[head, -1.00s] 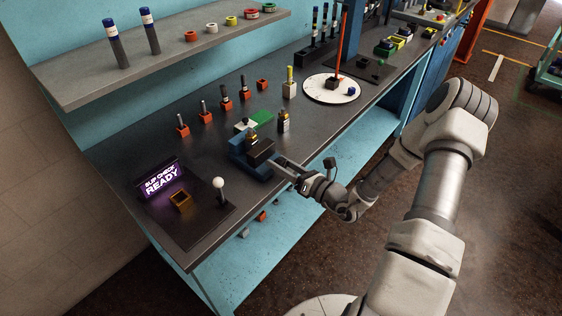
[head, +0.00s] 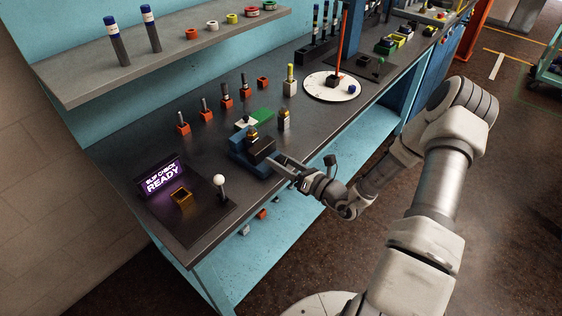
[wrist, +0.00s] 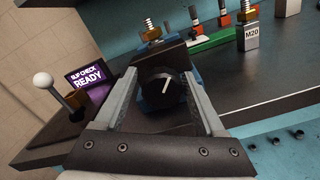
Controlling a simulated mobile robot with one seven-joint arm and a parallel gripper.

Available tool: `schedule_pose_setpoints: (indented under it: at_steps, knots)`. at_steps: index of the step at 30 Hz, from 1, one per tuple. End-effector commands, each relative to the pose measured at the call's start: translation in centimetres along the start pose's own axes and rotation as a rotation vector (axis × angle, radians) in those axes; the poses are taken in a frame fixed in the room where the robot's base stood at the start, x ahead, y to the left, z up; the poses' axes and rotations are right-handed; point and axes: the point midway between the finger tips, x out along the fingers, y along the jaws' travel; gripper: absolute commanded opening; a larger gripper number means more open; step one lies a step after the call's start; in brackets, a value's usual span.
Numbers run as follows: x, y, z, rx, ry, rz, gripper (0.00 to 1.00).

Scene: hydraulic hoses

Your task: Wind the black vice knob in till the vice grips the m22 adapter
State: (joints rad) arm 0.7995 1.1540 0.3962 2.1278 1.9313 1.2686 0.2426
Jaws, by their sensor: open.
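The blue vice (head: 243,157) sits on the dark bench near its front edge. Its black knob (wrist: 162,88), with a white pointer mark, faces the wrist camera. A brass-coloured fitting, which looks like the m22 adapter (head: 253,135), stands at the vice; it also shows in the wrist view (wrist: 151,31) behind the dark jaw block. I cannot tell whether the jaws touch it. My gripper (head: 275,163) is at the vice's front. In the wrist view my gripper (wrist: 160,90) is open, one finger each side of the knob, with gaps visible.
A block marked M20 (wrist: 248,38) stands right of the vice. A lit sign reading "SLIP CHECK READY" (head: 161,178) and a white-balled lever (head: 219,182) are to the left. Several red-based fittings stand behind. A round white plate (head: 332,90) lies farther right.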

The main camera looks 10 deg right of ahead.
Motion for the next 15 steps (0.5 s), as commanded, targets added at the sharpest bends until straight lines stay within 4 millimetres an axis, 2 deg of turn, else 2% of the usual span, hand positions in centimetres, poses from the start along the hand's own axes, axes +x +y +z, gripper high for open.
schedule_pose_setpoints:
  at_steps: [8,15]
  knots:
    - [-0.21,-0.64,-0.32,-0.055,0.006,-0.014,0.89]
    - [-0.13,-0.47,-0.53,-0.279,0.006,-0.010,0.89]
